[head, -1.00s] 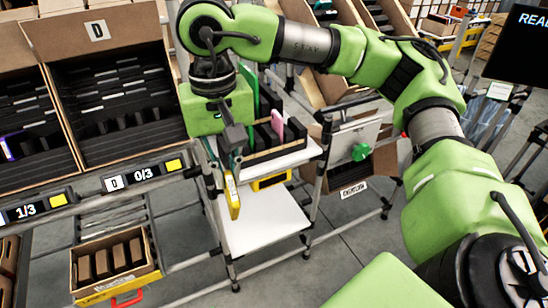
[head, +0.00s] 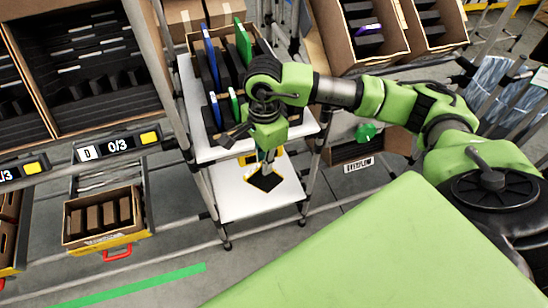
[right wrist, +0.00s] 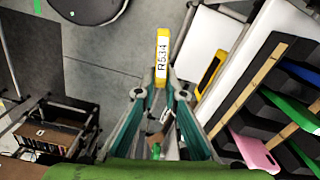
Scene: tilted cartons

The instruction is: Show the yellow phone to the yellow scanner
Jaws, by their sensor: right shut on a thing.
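The yellow phone (head: 265,181) shows in the head view as a dark face with a thin yellow rim, over the white lower shelf. In the right wrist view I see the phone (right wrist: 162,62) edge-on, yellow with a white label reading R534. My right gripper (head: 267,161) is shut on its end; the fingertips (right wrist: 161,90) also show in the right wrist view. The yellow scanner (head: 247,158) is mostly hidden by my gripper and the upper shelf. In the right wrist view the scanner (right wrist: 209,72) is a yellow-framed dark piece right of the phone, apart from it. My left gripper is out of view.
An upper shelf (head: 212,154) holds a rack of blue, green and black phones close to my right wrist. A pink phone (right wrist: 254,153) shows in the right wrist view. Cartons stand at both sides. A small box (head: 97,238) sits low left. The lower shelf (head: 240,205) looks clear.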

